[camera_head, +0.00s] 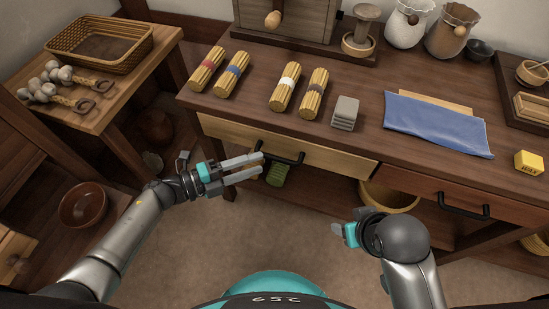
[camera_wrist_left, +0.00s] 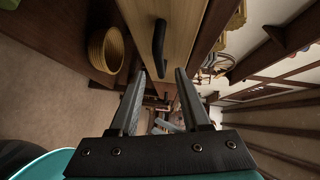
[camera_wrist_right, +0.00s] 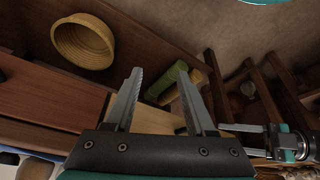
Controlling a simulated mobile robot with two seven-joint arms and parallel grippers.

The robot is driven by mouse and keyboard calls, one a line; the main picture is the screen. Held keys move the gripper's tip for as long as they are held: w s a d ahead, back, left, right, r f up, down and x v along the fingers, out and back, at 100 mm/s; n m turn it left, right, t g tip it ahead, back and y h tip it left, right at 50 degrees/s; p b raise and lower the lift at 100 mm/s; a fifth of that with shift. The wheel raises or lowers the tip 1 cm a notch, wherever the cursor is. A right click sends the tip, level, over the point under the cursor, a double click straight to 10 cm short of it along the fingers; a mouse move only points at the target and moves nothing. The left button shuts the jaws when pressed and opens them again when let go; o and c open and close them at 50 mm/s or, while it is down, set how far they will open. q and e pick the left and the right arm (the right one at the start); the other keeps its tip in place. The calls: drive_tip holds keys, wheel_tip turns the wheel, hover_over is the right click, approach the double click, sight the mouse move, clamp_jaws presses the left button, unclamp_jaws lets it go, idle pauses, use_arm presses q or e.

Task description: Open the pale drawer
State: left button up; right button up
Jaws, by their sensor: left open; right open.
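The pale drawer (camera_head: 330,159) sits under the tabletop's front edge, left of the darker drawer, and looks shut. Its black bar handle (camera_head: 287,157) shows in the head view. My left gripper (camera_head: 261,163) is open, its fingertips close to the left end of the handle. In the left wrist view the handle (camera_wrist_left: 159,45) appears just ahead of the gap between the open fingers, in front of the pale drawer front (camera_wrist_left: 181,28). I cannot tell if they touch. My right gripper (camera_wrist_right: 160,84) is open and empty, low in front of the table, away from the handle.
A darker drawer (camera_head: 480,190) with a black handle is to the right. Below are a woven basket (camera_head: 390,196) and a green object (camera_head: 277,175). The tabletop holds several straw bundles, grey blocks (camera_head: 345,112) and a blue cloth (camera_head: 437,123). A side table stands left. The floor in front is clear.

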sight(274, 156)
use_arm(q)
drive_tip(key=b+x, duration=0.1)
drive_tip(key=x, duration=0.4)
drive_tip(key=shift+w+d+f, duration=0.1)
drive_tip(key=shift+w+d, duration=0.2)
drive_tip(key=shift+d, duration=0.2)
use_arm(e)
drive_tip(key=shift+w+a+r+t, duration=0.2)
drive_tip(key=shift+a+r+t, duration=0.1)
drive_tip(key=shift+r, duration=0.35)
drive_tip(key=shift+w+a+r+t, duration=0.15)
drive_tip(key=shift+r+t, duration=0.15)
drive_tip(key=shift+r, duration=0.35)
use_arm(q)
clamp_jaws()
